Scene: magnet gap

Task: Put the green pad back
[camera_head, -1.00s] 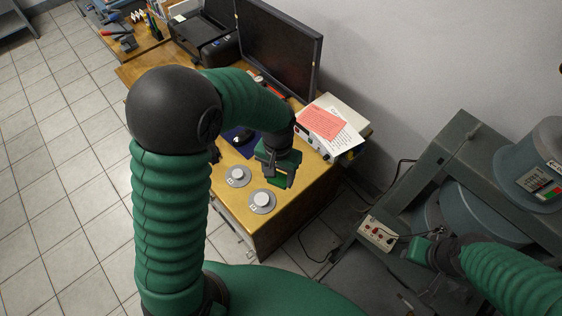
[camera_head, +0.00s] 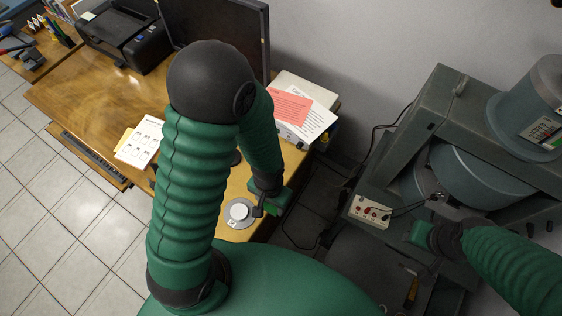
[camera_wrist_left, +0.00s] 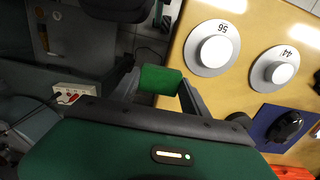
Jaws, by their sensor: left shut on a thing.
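My left gripper (camera_head: 268,202) is shut on the green pad (camera_wrist_left: 160,79), which sits between its two fingers in the left wrist view. The pad is held above the right edge of the desk (camera_wrist_left: 225,95), beside a round grey dial disc (camera_head: 239,213). In the head view the pad is mostly hidden by the gripper. The large grey magnet (camera_head: 462,172) with round coils stands at the right. My right gripper (camera_head: 416,234) is near the magnet's lower front; its jaws are too small to judge.
The wrist view shows two numbered discs (camera_wrist_left: 211,47) and a black knob on a blue plate (camera_wrist_left: 270,125). A control box with red knobs (camera_head: 369,211) and cables is on the magnet. Papers (camera_head: 300,113), a monitor (camera_head: 235,35) and a printer (camera_head: 122,38) occupy the desk. A gap separates desk and magnet.

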